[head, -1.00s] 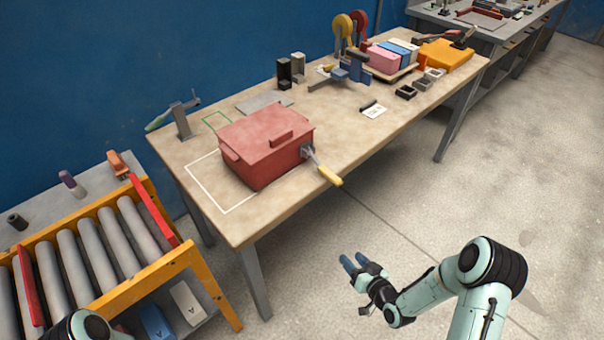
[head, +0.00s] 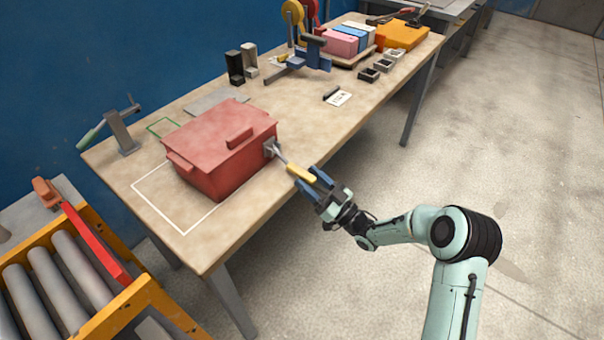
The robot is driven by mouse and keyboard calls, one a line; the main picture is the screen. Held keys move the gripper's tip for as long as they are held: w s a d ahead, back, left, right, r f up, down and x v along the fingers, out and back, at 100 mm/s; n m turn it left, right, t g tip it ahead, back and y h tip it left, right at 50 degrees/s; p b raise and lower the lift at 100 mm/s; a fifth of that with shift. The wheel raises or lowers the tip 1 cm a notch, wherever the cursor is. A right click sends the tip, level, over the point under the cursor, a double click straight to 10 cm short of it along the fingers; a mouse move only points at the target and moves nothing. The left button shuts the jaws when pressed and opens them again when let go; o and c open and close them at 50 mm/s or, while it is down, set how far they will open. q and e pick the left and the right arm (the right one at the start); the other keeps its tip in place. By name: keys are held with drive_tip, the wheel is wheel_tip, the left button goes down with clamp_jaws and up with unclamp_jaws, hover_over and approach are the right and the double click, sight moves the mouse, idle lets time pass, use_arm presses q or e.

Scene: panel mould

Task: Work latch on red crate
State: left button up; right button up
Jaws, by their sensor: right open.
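The red crate (head: 222,150) sits on the wooden workbench with its lid down, partly over a white outlined rectangle. On its right side is a metal latch (head: 272,149) with a lever ending in a yellow handle (head: 300,172). The lever sticks out to the right and slopes down past the bench's front edge. My right gripper (head: 316,184) is open, with its blue fingers at the outer end of the yellow handle. Whether the fingers touch the handle I cannot tell. My left gripper is out of view.
A clamp with a green handle (head: 118,127) stands at the bench's left end. A blue fixture (head: 308,54), black block (head: 234,68) and pink box (head: 340,42) stand farther back. A roller conveyor (head: 70,262) is at lower left. The floor at right is clear.

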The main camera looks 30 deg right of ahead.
sight(297, 168)
drive_tip(key=shift+x, duration=1.55)
drive_tip(key=shift+c, duration=0.3)
